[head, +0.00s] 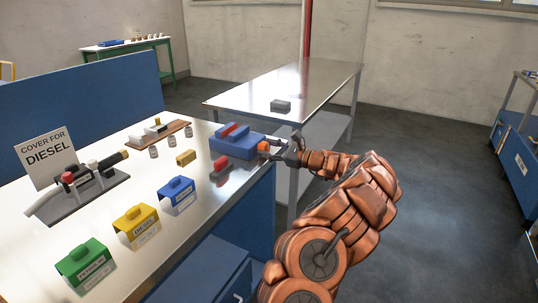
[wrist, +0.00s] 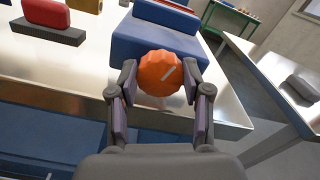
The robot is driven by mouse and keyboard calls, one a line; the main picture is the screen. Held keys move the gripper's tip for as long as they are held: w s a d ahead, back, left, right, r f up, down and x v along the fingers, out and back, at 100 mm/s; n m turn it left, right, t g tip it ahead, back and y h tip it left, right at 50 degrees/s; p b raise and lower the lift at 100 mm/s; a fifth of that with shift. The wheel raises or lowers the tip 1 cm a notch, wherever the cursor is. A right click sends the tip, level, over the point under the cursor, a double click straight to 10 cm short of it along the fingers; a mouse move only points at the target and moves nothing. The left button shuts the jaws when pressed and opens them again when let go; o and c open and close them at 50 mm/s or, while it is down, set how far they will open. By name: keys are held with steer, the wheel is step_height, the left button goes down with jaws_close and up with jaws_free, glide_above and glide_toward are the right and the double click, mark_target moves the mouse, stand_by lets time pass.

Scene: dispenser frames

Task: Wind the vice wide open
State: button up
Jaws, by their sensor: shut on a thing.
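The blue vice (head: 237,145) sits at the right end of the workbench, with a red part along its top. Its round orange knob (wrist: 160,73) with a pale mark faces me in the wrist view, in front of the blue body (wrist: 156,35). My gripper (wrist: 158,90) has one finger on each side of the knob and is shut on it. In the head view my gripper (head: 285,153) reaches the vice from the right, and the knob (head: 263,146) shows partly beside it. I cannot tell how far apart the vice's jaws are.
Green (head: 85,263), yellow (head: 135,224) and blue (head: 177,191) covers stand along the bench front. A nozzle and the diesel sign (head: 47,157) are at left. A metal table (head: 318,82) stands behind.

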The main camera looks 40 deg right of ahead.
steer(key=shift+n, duration=0.3)
stand_by(0.4)
steer(key=o, duration=1.2)
steer(key=shift+c, duration=0.2)
steer(key=shift+s, duration=0.1)
steer(key=v, duration=1.1)
steer(key=shift+s+d, duration=0.15)
steer(key=shift+s, duration=0.25)
